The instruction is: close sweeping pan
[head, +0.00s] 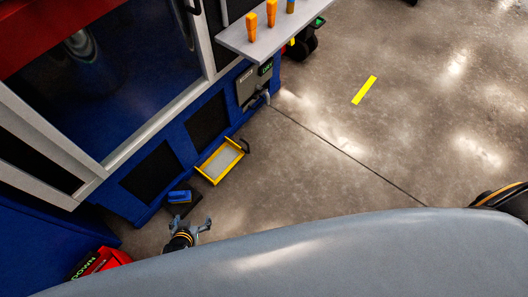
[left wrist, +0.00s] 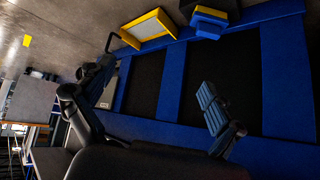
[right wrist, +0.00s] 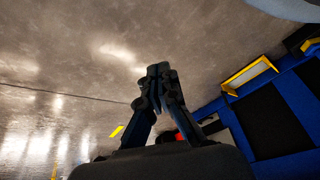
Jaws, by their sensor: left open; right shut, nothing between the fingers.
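The pan also shows at the top of the left wrist view (left wrist: 150,43) and at the right of the right wrist view (right wrist: 247,74). My left gripper (head: 204,226) is open and empty, below and left of the pan, apart from it. My right gripper (right wrist: 158,72) is shut and empty, away from the pan.
A blue block on a dark piece (head: 180,196) lies beside the pan. A red box (head: 98,262) stands at the lower left. A grey shelf (head: 262,38) with orange-handled tools juts out above. The concrete floor (head: 330,170) to the right is clear.

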